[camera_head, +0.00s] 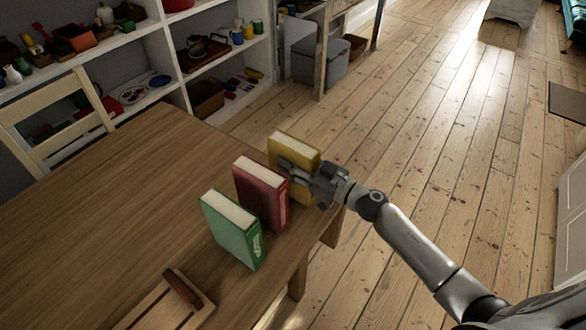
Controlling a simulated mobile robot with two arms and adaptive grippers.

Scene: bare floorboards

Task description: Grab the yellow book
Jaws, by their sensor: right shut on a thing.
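The yellow book (296,146) stands upright near the far right corner of the wooden table, the last in a row of three books. My right gripper (300,172) reaches in from the right and is shut on the yellow book. Its fingers cover part of the cover. Whether the book's lower edge touches the table is hidden behind the red book and the gripper. The red book (258,190) stands upright just in front of it. My left gripper is not in view.
A green book (233,230) stands on the table (120,195), nearest of the three. A wooden tray (150,308) with a dark handle lies at the table's front. A chair (60,115) and white shelves (170,70) stand behind. Floorboards are open to the right.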

